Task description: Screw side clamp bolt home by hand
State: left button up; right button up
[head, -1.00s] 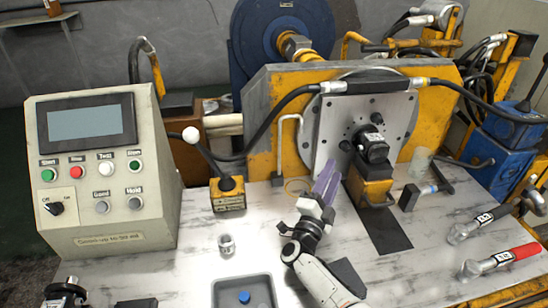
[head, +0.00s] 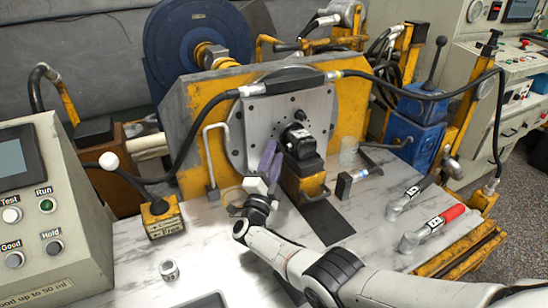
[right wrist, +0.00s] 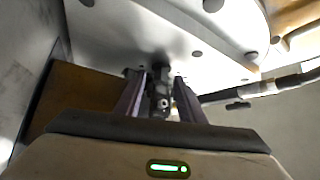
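The black motor (head: 300,145) sits on a yellow block (head: 303,180) in front of the grey mounting plate (head: 262,125). My right gripper (head: 269,158) reaches up from the front right, its purple fingers at the motor's left side, close to the plate. In the right wrist view the two fingers (right wrist: 161,88) stand apart, with a dark fitting (right wrist: 162,102) between them. It may be the side clamp bolt; contact with the fingers cannot be made out. The bolt is not clearly visible in the head view. My left gripper is out of view.
A black hose (head: 185,155) arches left of the plate. A lever box (head: 163,220) and small metal cylinder (head: 169,271) stand at left. Black-handled (head: 411,193) and red-handled (head: 433,226) tools lie at right. The control box (head: 45,215) fills the left edge.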

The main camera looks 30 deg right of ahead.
jog(key=shift+c, duration=0.5)
grip_shut()
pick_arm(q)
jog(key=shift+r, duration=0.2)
pick_arm(e)
jog(key=shift+r, duration=0.1)
pick_arm(q)
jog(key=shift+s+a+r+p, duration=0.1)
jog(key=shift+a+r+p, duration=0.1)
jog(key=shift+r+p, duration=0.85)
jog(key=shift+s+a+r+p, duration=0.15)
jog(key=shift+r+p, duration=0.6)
jog(key=shift+p, duration=0.55)
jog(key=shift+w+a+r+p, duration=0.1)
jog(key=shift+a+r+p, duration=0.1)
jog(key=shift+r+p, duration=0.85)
pick_arm(e)
jog(key=shift+a+r+m+g+y, duration=0.1)
jog(key=shift+r+m+g+y, duration=0.15)
jog(key=shift+m+g+y, duration=0.9)
jog(key=shift+r+m+g+y, duration=0.2)
jog(key=shift+m+g+y, duration=0.4)
jog(key=shift+m, duration=1.05)
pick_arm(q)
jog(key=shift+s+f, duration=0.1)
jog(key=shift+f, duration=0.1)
pick_arm(e)
jog(key=shift+o, duration=0.5)
grip_release()
